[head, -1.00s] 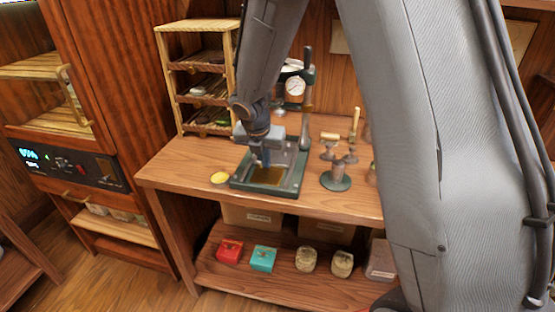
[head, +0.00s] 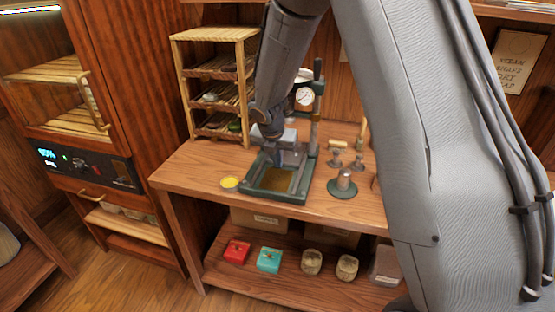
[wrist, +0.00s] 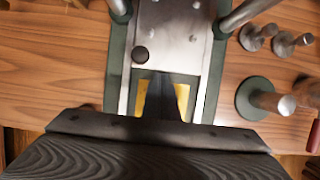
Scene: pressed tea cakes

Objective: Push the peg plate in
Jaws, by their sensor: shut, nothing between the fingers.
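A grey metal plate (wrist: 172,35), which I take as the peg plate, lies between the rails of the green press (head: 296,197). It carries a black knob (wrist: 140,54) and small round studs. My gripper (wrist: 167,82) is shut and empty, its tips at the plate's near edge in the wrist view; I cannot tell whether they touch it. In the head view my gripper (head: 288,163) is low over the press bed, and my arm hides much of the plate. A yellow-brown surface (wrist: 183,98) shows in the bed beside the fingers.
Metal stamps, one on a round green base (head: 342,190), stand right of the press. A wooden rack (head: 214,85) stands behind left. Boxes and jars fill the lower shelf (head: 300,287).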

